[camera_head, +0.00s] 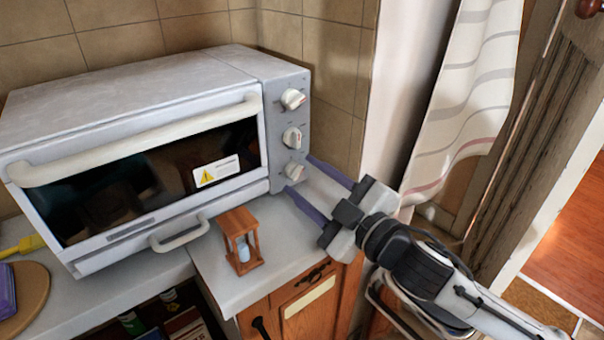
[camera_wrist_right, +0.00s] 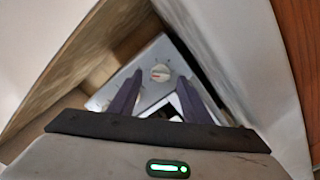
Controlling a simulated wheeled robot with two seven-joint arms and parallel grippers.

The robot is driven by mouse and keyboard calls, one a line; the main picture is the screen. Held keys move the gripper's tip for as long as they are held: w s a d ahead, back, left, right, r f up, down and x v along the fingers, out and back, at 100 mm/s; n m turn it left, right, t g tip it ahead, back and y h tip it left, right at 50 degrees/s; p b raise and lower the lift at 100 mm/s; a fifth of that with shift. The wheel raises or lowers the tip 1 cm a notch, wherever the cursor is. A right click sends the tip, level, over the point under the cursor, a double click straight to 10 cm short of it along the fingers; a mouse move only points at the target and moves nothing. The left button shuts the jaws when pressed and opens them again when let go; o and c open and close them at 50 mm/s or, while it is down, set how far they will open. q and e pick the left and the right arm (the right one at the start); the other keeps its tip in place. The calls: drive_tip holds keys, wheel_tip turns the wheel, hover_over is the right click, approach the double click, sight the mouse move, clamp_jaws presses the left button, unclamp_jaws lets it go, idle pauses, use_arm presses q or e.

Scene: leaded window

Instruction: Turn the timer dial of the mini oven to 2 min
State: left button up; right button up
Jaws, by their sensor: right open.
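The white mini oven (camera_head: 130,82) stands on the counter with its door shut. Its right-hand panel has three white dials: top (camera_head: 292,99), middle (camera_head: 292,137) and lowest (camera_head: 293,170). Their markings are too small to read, so I cannot tell which is the timer. My right gripper (camera_head: 299,173) is open, with its two purple fingers pointing at the panel, one above and one below the lowest dial. In the right wrist view a dial (camera_wrist_right: 160,73) shows ahead between the fingertips; I cannot tell whether they touch it. My left gripper is out of view.
A small wooden hourglass (camera_head: 240,241) stands on the counter (camera_head: 213,275) in front of the oven. A tiled wall (camera_head: 320,60) is behind, and a striped curtain (camera_head: 465,100) hangs to the right. A round wooden board (camera_head: 33,295) lies at the left.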

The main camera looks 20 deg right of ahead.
drive_tip(key=shift+x, duration=0.85)
drive_tip(key=shift+c, duration=0.4)
drive_tip(key=c, duration=1)
drive_tip(key=shift+o, duration=0.2)
drive_tip(key=shift+r+m+p, duration=0.1)
drive_tip(key=shift+m+p, duration=0.45)
drive_tip(key=shift+m, duration=0.15)
drive_tip(key=o, duration=1)
drive_tip(key=shift+o, duration=0.2)
drive_tip(key=shift+s, duration=0.15)
drive_tip(key=b+v, duration=0.1)
drive_tip(key=v, duration=0.7)
drive_tip(key=shift+s+d, duration=0.15)
drive_tip(key=shift+s, duration=0.2)
drive_tip(key=shift+s+d, duration=0.2)
drive_tip(key=shift+s, duration=0.45)
